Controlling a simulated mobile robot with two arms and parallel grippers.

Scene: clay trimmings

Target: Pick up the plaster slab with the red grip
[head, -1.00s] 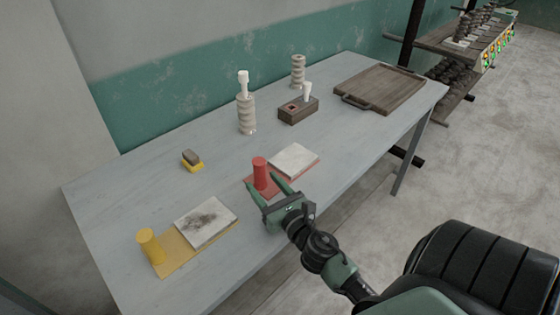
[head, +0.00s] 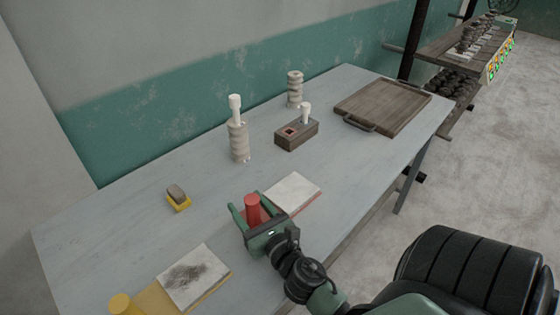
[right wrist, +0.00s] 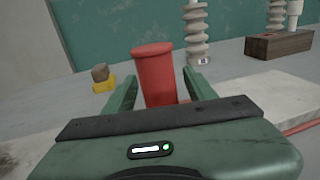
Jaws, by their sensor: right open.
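The plaster slab with the red grip (head: 294,192) lies on the table, a pale slab on a red board. Its upright red grip (head: 253,208) stands at the board's left end. My right gripper (head: 252,211) is open, with its fingers on either side of the red grip. In the right wrist view the red grip (right wrist: 155,75) stands between the two green fingers, with a gap visible at the left finger. Whether either finger touches it I cannot tell. My left gripper is not in view.
A slab with a dark smudge (head: 193,277) and yellow grip (head: 122,304) lies at the front left. A yellow block with a stone (head: 178,199), ribbed posts (head: 238,142), a wooden block (head: 296,134) and a wooden tray (head: 383,105) stand behind.

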